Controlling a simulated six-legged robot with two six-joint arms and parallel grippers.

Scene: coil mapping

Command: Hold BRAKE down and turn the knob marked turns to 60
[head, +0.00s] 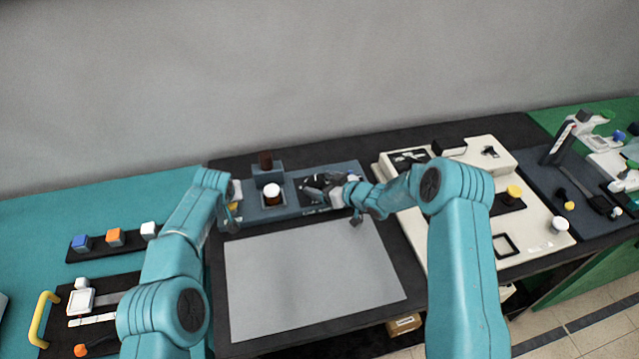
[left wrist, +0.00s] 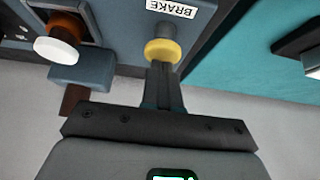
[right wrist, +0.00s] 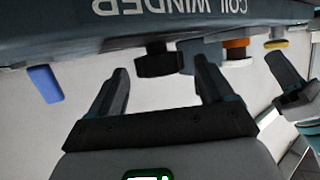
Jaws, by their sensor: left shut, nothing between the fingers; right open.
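The coil winder (head: 297,209) is a blue-grey panel at the back of the dark table. Its yellow button (left wrist: 163,51) sits beside the BRAKE label (left wrist: 172,8). My left gripper (left wrist: 162,68) is shut and empty, its fingertips at the yellow button; how far the button is pressed I cannot tell. A black knob (right wrist: 158,60) shows in the right wrist view, below the upside-down COIL WINDER lettering. My right gripper (right wrist: 163,78) is open, with a finger on either side of the knob's line, apparently not closed on it. I cannot read the knob's marking or its value.
A white-topped knob (head: 271,190) and a brown handle (head: 265,158) stand between my grippers. A blue handle (right wrist: 45,83) shows left in the right wrist view. A bare grey sheet (head: 310,275) lies in front. A cream console (head: 470,200) stands to the right.

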